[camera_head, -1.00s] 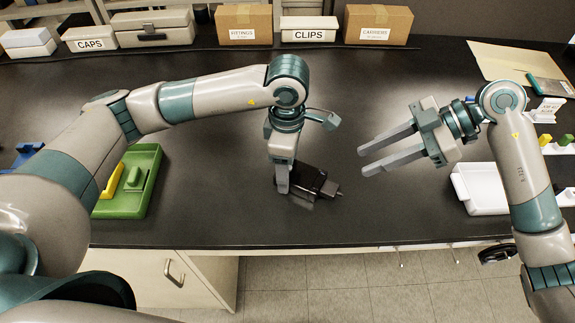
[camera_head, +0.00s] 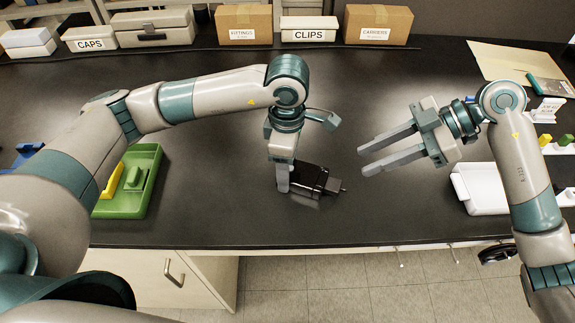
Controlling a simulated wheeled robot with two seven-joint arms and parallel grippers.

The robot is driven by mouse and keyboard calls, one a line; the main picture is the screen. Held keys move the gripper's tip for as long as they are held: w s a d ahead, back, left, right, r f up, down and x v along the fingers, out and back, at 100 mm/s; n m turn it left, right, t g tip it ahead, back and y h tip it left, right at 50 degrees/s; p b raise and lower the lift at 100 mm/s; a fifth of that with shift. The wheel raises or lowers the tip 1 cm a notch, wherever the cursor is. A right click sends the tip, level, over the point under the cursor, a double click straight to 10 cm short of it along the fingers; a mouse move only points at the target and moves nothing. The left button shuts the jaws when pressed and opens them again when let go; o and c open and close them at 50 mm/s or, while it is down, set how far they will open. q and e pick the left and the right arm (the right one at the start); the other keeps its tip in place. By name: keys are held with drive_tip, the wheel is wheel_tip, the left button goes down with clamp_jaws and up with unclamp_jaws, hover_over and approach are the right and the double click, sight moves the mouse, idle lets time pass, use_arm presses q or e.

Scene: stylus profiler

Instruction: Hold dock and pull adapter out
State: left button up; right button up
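A dark, glossy dock (camera_head: 308,180) lies on the black bench near the middle, with a small adapter-like stub (camera_head: 338,187) sticking out at its right end. My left gripper (camera_head: 282,188) points down at the dock's left end, and its fingers overlap the dock there in the picture. I see its fingers nearly edge-on, so whether they are closed on the dock cannot be told. My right gripper (camera_head: 389,153) is open and empty, its two fingers pointing left, apart from the dock and to the right of it.
A green tray (camera_head: 150,200) with a yellow piece stands at the left. A white tray (camera_head: 482,190) stands at the right, near my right arm. Labelled boxes, such as CLIPS (camera_head: 309,30), line the back. Bench around the dock is clear.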

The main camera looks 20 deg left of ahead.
drive_tip(key=shift+c, duration=0.4)
